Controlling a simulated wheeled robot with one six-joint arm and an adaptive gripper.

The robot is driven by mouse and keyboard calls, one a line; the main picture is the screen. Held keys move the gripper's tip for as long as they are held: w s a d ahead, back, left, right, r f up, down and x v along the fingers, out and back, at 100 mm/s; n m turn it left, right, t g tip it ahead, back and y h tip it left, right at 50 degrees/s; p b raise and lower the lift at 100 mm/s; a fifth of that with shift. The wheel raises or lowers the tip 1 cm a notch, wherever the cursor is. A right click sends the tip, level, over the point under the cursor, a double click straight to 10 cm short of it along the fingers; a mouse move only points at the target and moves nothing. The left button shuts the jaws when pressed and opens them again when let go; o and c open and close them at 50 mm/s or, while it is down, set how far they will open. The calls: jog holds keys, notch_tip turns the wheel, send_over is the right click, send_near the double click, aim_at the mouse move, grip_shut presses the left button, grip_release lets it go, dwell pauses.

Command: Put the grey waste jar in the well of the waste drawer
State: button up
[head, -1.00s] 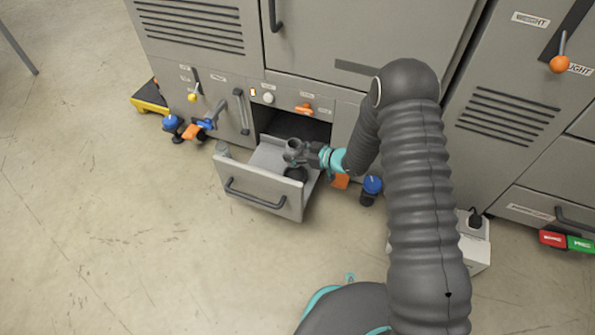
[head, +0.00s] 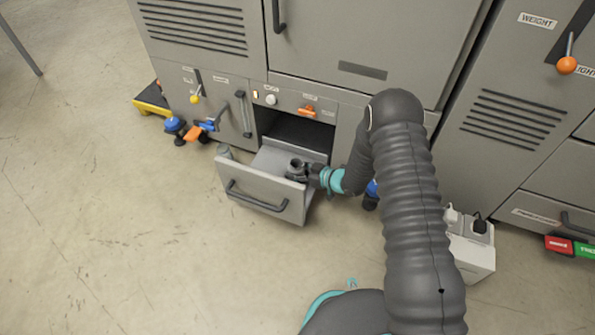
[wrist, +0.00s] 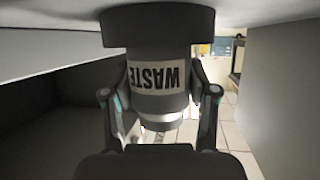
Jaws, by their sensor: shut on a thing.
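The grey waste jar (wrist: 158,108) fills the middle of the wrist view, its WASTE label upside down in that picture. My gripper (wrist: 162,92) is shut on it, one finger at each side. In the head view my gripper (head: 306,172) holds the jar (head: 296,166) low inside the right part of the open waste drawer (head: 258,197). The drawer's walls stand close around the jar. The well is hidden, and I cannot tell whether the jar's base touches the drawer floor.
The drawer sticks out from the grey cabinet, below a panel with an orange handle (head: 308,111). Blue and orange valves (head: 190,130) stand left of it. A white box with plugs (head: 470,252) is at the right. The floor in front is clear.

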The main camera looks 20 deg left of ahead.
jog(key=shift+f, duration=0.2)
jog(key=o, duration=1.2)
jog(key=shift+r, duration=0.15)
jog(key=shift+d+r, duration=0.15)
jog(key=p+v, duration=0.1)
jog(key=v, duration=1)
jog(key=shift+s+d+r, duration=0.1)
jog(key=shift+d, duration=0.2)
